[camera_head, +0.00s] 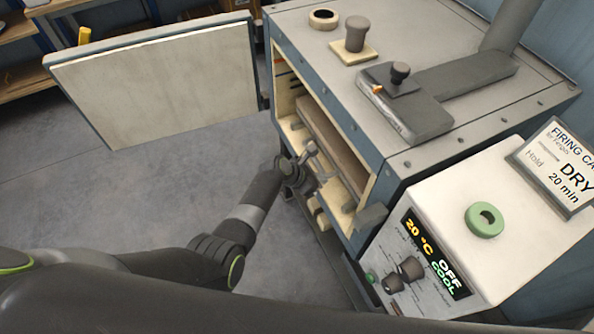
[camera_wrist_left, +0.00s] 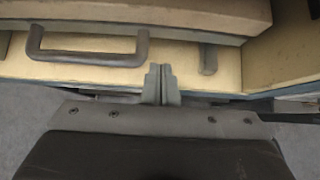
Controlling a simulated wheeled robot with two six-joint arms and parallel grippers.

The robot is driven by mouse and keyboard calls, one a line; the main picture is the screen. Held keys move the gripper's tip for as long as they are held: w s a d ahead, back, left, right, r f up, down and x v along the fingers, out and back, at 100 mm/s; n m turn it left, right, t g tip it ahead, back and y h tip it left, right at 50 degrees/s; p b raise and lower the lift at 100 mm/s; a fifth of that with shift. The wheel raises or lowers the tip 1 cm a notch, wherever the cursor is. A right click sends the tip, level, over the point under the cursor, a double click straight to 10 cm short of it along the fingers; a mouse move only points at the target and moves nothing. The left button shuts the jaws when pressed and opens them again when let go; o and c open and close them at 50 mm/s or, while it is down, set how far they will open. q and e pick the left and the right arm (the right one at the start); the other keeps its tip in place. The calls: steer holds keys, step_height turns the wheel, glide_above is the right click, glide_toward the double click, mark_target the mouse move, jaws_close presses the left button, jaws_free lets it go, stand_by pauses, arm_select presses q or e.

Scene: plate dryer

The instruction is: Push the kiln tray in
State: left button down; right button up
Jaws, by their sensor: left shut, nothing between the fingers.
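The kiln (camera_head: 390,130) stands open at the right in the head view, its door (camera_head: 155,85) swung out to the left. The kiln tray (camera_head: 335,150) is a flat slab inside the opening; its front edge shows at the top of the left wrist view (camera_wrist_left: 160,16). A dark U-shaped handle (camera_wrist_left: 88,58) shows in front of the cream face below the slab. My left gripper (camera_wrist_left: 162,85) is shut and empty, at the front of the opening, with its fingertips close to the cream face right of the handle. I cannot tell whether they touch. My right gripper is not in view.
A control box (camera_head: 450,240) with a 20 °C display and knobs stands right of the opening. A dark latch block (camera_head: 370,218) sticks out at the opening's right edge. Shelves (camera_head: 30,80) stand at the far left. The grey floor (camera_head: 160,190) under the door is clear.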

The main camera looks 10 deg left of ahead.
arm_select(q)
steer(key=p+v, duration=0.1)
steer(key=v, duration=0.6)
steer(key=shift+r, duration=0.15)
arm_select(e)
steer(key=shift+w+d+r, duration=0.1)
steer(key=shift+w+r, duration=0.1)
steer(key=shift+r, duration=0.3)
arm_select(q)
steer(key=shift+d, duration=0.1)
